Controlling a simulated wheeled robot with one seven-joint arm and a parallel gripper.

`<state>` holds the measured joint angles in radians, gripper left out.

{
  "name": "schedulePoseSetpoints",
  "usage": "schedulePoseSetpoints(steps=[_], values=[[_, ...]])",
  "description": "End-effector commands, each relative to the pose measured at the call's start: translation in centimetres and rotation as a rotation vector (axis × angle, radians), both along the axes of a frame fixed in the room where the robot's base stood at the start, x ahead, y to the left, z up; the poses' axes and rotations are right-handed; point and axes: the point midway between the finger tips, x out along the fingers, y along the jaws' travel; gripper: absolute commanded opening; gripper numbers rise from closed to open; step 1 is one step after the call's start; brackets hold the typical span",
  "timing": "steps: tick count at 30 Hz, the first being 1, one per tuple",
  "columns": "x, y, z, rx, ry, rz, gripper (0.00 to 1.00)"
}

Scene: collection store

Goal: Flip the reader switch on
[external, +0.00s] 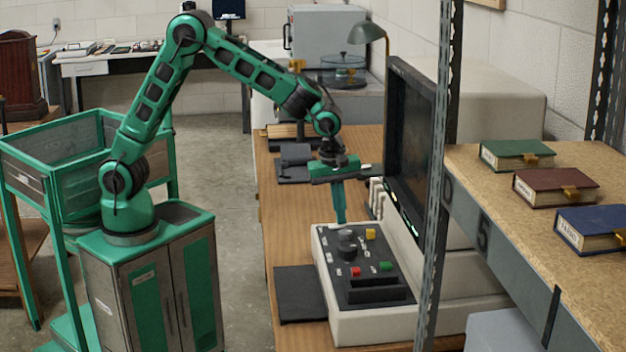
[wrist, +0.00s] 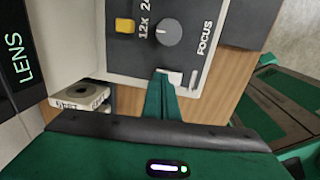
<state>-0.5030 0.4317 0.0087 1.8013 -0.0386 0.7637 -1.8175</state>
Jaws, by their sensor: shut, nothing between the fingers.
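The reader (external: 375,325) stands on the wooden desk, with a dark upright screen (external: 413,140) and a dark control panel (external: 375,258). The panel carries a round knob, yellow, red and green buttons and small white parts. My gripper (external: 341,221) points down at the panel's far edge, its fingers shut and empty. In the wrist view the fingertips (wrist: 165,76) are over the panel edge, close to a small white upright piece (wrist: 193,79), which may be the switch. The knob (wrist: 169,32) and yellow button (wrist: 125,25) lie beyond. Whether the fingertips touch anything is unclear.
A metal shelf upright (external: 437,180) stands in front of the reader. Books, one of them green (external: 515,153), lie on the shelf at right. A black mat (external: 298,293) lies left of the reader. A label marked LENS (wrist: 30,62) shows at left in the wrist view.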

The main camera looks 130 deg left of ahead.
Motion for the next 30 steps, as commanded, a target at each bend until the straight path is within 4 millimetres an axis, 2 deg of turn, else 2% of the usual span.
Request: schedulePoseSetpoints(steps=[17,30], values=[[0.1,0.1,-0.4,-0.001,0.002,0.0,0.0],[-1.0,-1.0,-0.2,-0.003,0.004,-0.001,0.0]])
